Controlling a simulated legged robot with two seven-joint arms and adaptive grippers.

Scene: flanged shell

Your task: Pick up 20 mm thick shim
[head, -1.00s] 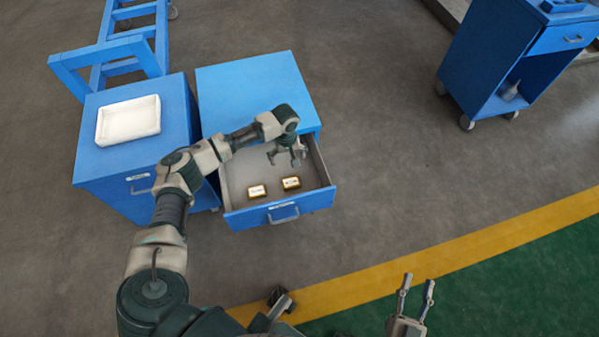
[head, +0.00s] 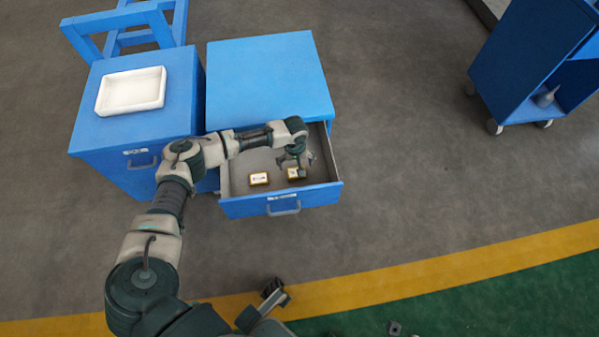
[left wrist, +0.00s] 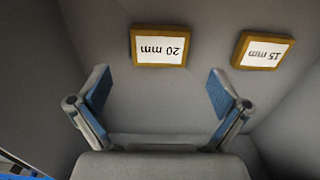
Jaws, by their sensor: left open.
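The 20 mm shim is a small gold-edged block with a white label; it lies in the open drawer, on the right in the head view (head: 292,174), partly hidden by my left gripper (head: 292,166). In the left wrist view the 20 mm shim (left wrist: 160,47) lies just beyond and between the open fingertips (left wrist: 158,80), apart from them, its label upside down. The left gripper is empty and over the drawer. My right gripper (head: 395,328) barely shows at the bottom edge of the head view; its opening is not clear.
A 15 mm shim (left wrist: 262,52) lies beside the 20 mm one, left of it in the head view (head: 259,179). The drawer front (head: 250,207) and side walls surround both. A white tray (head: 131,91) stands on the left cabinet (head: 90,137). A blue cart (head: 530,60) stands far right.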

